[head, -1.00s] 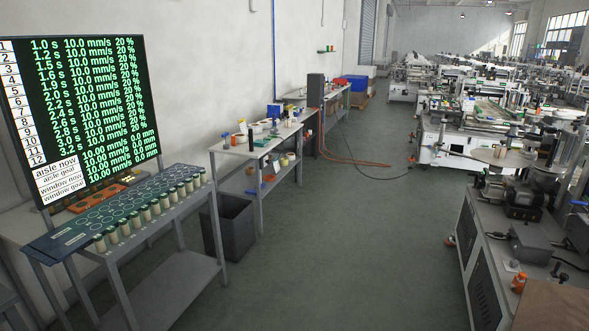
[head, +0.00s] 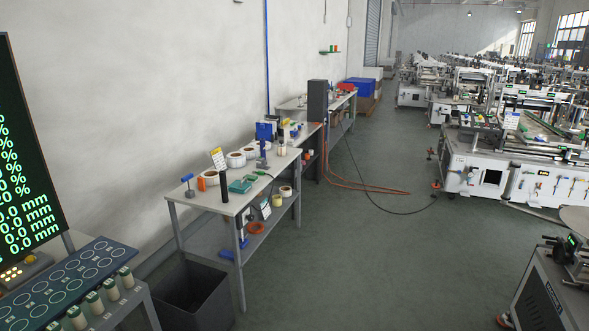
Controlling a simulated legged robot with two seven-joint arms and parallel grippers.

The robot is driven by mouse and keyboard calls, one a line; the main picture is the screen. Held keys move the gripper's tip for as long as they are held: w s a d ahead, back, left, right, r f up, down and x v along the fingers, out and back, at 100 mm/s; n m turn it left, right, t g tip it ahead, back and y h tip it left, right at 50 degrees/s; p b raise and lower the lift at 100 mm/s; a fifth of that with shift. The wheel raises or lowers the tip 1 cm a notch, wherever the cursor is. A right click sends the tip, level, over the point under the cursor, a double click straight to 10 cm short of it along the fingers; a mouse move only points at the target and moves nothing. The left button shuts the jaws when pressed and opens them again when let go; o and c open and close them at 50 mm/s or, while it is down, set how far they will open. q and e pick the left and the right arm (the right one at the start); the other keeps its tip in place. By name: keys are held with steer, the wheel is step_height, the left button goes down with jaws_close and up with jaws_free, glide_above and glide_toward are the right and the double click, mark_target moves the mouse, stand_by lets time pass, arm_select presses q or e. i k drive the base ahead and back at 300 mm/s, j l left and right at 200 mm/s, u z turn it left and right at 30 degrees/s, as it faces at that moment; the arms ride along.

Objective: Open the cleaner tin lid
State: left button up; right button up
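I cannot pick out the cleaner tin or its lid for sure. The workbench (head: 242,197) along the left wall, in the middle left of the head view, carries many small items: white rolls (head: 237,159), a blue device (head: 265,131), a black upright cylinder (head: 224,181), an orange item (head: 211,177) and a teal item (head: 241,186). Its lower shelf (head: 237,249) holds a small yellowish round item (head: 278,200), an orange ring (head: 256,228) and blue items. They are too small to name closely. Neither of my grippers is in view.
A dark open bin (head: 193,297) stands on the floor before the bench. A table with a blue panel and several capped jars (head: 111,288) is at lower left, beside a display (head: 25,160). An orange hose (head: 370,189) lies across the aisle.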

mark_target(238, 185)
steer(key=i, duration=1.25)
steer(key=i+l+u, duration=0.1)
steer(key=i, duration=1.15)
steer(key=i+l+u, duration=0.1)
steer(key=i+u, duration=0.35)
steer(key=i+l+u, duration=0.3)
steer(key=i+u, duration=0.15)
steer(key=i+l+u, duration=0.65)
steer(key=l+u, duration=0.25)
steer(key=i+l+u, duration=0.15)
steer(key=l, duration=0.15)
steer(key=l+u, duration=0.2)
steer(key=i+l+u, duration=0.15)
steer(key=l, duration=0.25)
